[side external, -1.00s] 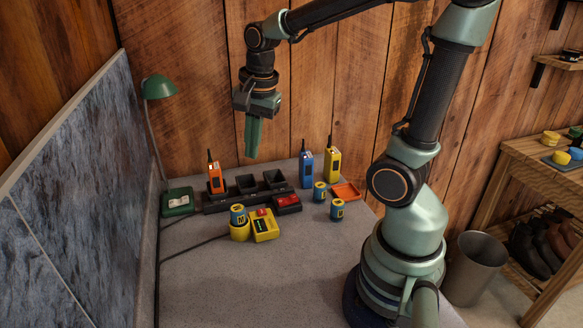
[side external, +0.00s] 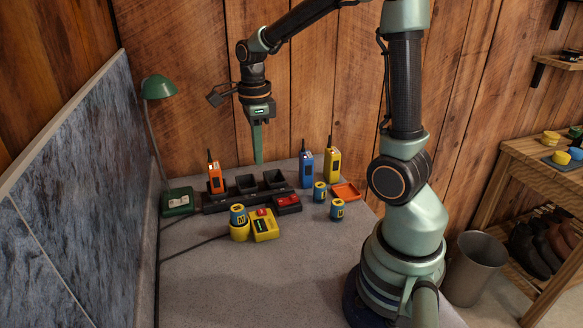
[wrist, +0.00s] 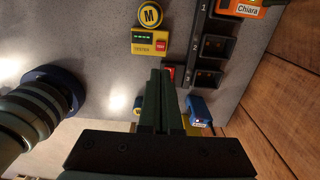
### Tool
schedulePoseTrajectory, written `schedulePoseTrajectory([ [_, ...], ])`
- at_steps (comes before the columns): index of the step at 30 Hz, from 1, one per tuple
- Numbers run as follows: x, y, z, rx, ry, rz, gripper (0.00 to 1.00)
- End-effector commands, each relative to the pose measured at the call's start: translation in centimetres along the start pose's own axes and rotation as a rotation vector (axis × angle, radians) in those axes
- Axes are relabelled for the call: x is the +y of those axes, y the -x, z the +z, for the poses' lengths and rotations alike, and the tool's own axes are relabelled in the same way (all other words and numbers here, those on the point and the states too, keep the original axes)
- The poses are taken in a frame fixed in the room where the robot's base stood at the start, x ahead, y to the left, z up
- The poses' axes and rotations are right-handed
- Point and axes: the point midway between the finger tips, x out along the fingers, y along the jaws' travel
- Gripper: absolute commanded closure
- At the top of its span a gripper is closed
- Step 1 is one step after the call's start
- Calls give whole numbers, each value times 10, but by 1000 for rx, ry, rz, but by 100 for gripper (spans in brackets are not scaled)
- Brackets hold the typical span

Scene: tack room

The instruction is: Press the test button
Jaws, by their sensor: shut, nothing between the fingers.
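The yellow tester (side external: 265,229) stands on the grey bench, with a yellow cup (side external: 240,233) holding an M-marked battery (side external: 237,213) beside it. In the wrist view the tester (wrist: 143,48) shows a label, a small lit green display (wrist: 143,38) and a red test button (wrist: 161,46). The red button (side external: 262,212) also shows in the side view. My gripper (side external: 258,161) is shut and empty, pointing down in the air above the bench, clear of the tester. In the wrist view my gripper (wrist: 163,72) has its tips near the tester, partly covering a black-and-red box behind them.
A black charger rack (side external: 225,203) holds an orange radio (side external: 216,180). The black-and-red box (side external: 287,202), blue radio (side external: 306,170), yellow radio (side external: 332,163), two batteries and an orange tray (side external: 346,191) stand to the right. A green lamp (side external: 158,87) is at left. The front bench is clear.

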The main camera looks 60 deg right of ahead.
Motion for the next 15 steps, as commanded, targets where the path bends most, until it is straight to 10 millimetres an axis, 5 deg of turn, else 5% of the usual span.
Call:
schedulePoseTrajectory([
  [8, 1, -24, 0, 2, 2, 5, 100],
  [15, 2, -71, -1, 3, 2, 6, 100],
])
